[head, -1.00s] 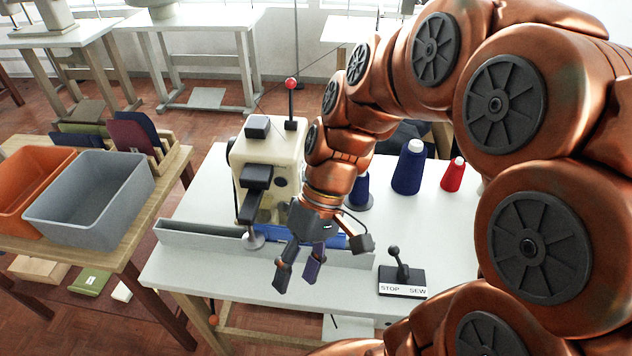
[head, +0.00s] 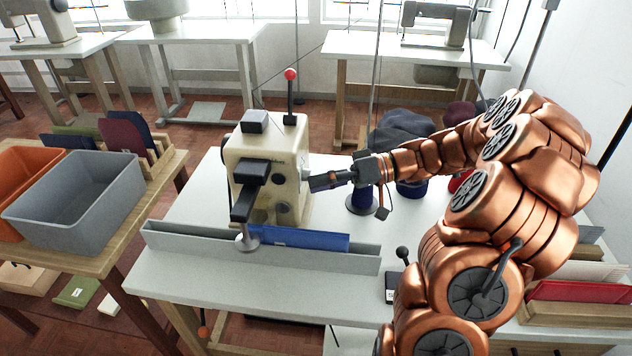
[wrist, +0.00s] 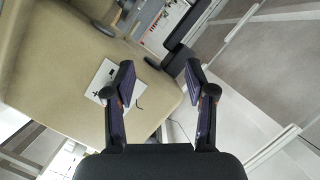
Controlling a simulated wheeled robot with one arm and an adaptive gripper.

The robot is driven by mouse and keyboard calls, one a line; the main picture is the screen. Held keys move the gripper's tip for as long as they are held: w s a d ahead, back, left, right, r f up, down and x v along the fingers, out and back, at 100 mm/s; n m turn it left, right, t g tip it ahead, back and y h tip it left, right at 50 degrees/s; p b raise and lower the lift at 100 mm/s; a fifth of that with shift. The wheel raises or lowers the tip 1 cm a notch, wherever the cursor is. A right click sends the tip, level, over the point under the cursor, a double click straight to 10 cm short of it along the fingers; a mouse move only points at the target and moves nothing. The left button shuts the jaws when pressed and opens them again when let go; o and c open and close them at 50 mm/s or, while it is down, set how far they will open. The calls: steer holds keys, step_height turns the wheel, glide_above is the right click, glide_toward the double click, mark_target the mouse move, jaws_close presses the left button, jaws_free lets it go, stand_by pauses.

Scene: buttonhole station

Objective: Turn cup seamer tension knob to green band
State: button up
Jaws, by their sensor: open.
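The cream seamer machine (head: 262,150) stands on the white table, with a red-topped rod on top and a black arm in front. My gripper (head: 318,182) points left, its fingertips close to the machine's right side. In the wrist view my gripper (wrist: 160,72) is open, with nothing between its fingers. The cream side of the machine (wrist: 50,60) fills the left there. A white plate (wrist: 103,80) with dark marks lies on it, partly behind the left finger. I cannot make out the tension knob or a green band clearly. Whether the fingers touch the machine is unclear.
A blue piece (head: 300,238) lies by the grey rail (head: 200,242) at the table front. The grey bin (head: 75,205) is on a wooden table at left. A black lever (head: 402,255) is at the front right.

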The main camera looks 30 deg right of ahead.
mark_target(307, 175)
steer(key=w+d+f+t+b, duration=0.1)
steer(key=w+d+f+t, duration=0.2)
steer(key=d, duration=0.6)
steer(key=w+a+t, duration=0.1)
steer(key=w+a, duration=0.2)
steer(key=a, duration=0.4)
steer(key=shift+r+m+p, duration=0.15)
steer(key=shift+m+p, duration=0.15)
steer(key=shift+p, duration=0.05)
jaws_close()
